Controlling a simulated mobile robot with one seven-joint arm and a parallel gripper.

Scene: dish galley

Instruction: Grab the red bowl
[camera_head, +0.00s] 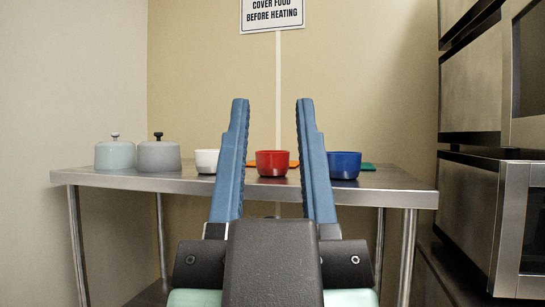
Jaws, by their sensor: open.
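The red bowl (272,164) stands upright on the steel table (120,180), near its front edge. My gripper (271,102) is open and empty, with its two blue fingers spread in the foreground. In the picture the bowl shows between the fingers, lower than the fingertips. The fingers look nearer to the camera than the bowl; I see no contact.
A white bowl (206,162) stands left of the red bowl, partly behind the left finger. A blue bowl (345,165) stands to the right. Two lidded pots, pale green (115,154) and grey (159,156), are farther left. Steel ovens (490,215) stand at the right.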

